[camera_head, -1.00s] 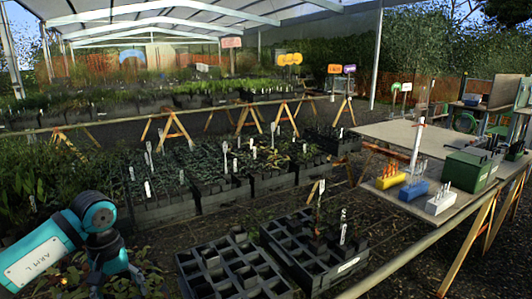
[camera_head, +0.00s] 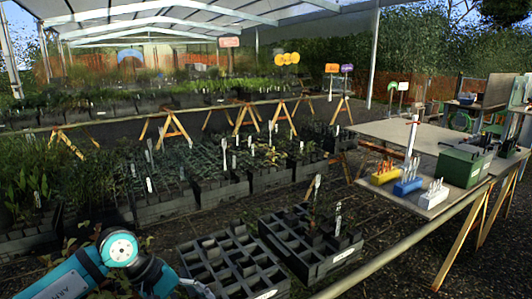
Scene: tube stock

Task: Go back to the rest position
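My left arm (camera_head: 110,262) shows at the lower left, teal with a dark elbow joint. Its gripper is out of the frame or too hidden to make out. My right arm and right gripper do not show. A table (camera_head: 395,133) at the right carries a yellow block (camera_head: 384,176), a blue block (camera_head: 407,187) and a white block (camera_head: 433,198), each with upright pieces in it. A green box (camera_head: 462,165) stands behind them on the same table.
Black compartment trays (camera_head: 232,262) lie on the ground in front, and one nearby (camera_head: 310,243) holds a few plants. A long rail (camera_head: 410,245) runs along the right. Rows of potted plants (camera_head: 160,180) fill the middle.

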